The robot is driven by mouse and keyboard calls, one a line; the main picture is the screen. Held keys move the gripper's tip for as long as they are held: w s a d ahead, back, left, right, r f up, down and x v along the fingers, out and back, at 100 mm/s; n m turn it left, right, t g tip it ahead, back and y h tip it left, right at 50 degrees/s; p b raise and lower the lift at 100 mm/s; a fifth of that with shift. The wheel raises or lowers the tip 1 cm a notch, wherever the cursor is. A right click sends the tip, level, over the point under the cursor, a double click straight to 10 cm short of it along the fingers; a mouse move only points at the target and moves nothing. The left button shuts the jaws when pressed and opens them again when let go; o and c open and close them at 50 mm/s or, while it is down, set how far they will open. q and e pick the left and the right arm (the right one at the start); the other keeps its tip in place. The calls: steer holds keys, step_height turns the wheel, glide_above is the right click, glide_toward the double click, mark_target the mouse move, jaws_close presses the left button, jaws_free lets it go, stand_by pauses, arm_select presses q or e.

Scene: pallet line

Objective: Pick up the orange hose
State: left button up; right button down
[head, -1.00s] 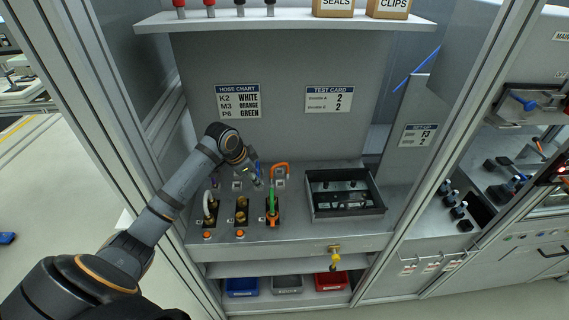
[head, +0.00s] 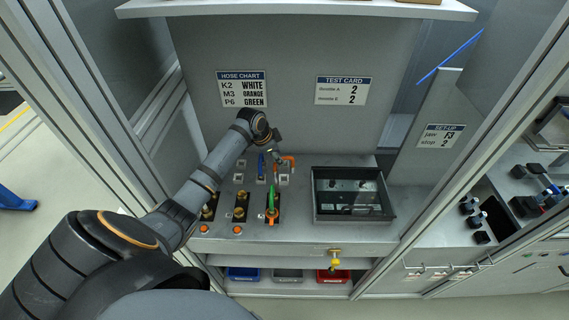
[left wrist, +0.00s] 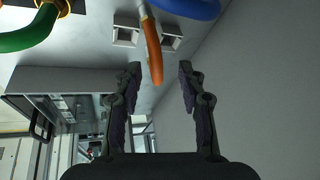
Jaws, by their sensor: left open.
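The orange hose (head: 289,160) is a small loop at the back of the bench panel, partly behind my left gripper (head: 274,154) in the head view. In the left wrist view the orange hose (left wrist: 153,48) hangs down from the top, its lower end between the lines of the two fingers. My left gripper (left wrist: 160,70) is open, with nothing held. I cannot tell whether a finger touches the hose. My right gripper is in neither view.
A green hose (head: 272,200) stands in the front right socket, and a blue hose (head: 261,165) is just left of the orange one. A grey tray (head: 350,218) stands to the right. The back wall with the hose chart (head: 242,88) is close behind my gripper.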

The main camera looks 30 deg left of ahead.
arm_select(q)
steer(key=shift+p+x, duration=0.35)
steer(key=shift+x, duration=0.75)
steer(key=shift+w+d+f, duration=0.15)
steer(key=shift+d+f, duration=0.05)
steer(key=shift+f, duration=0.35)
steer(key=c, duration=0.8)
jaws_close()
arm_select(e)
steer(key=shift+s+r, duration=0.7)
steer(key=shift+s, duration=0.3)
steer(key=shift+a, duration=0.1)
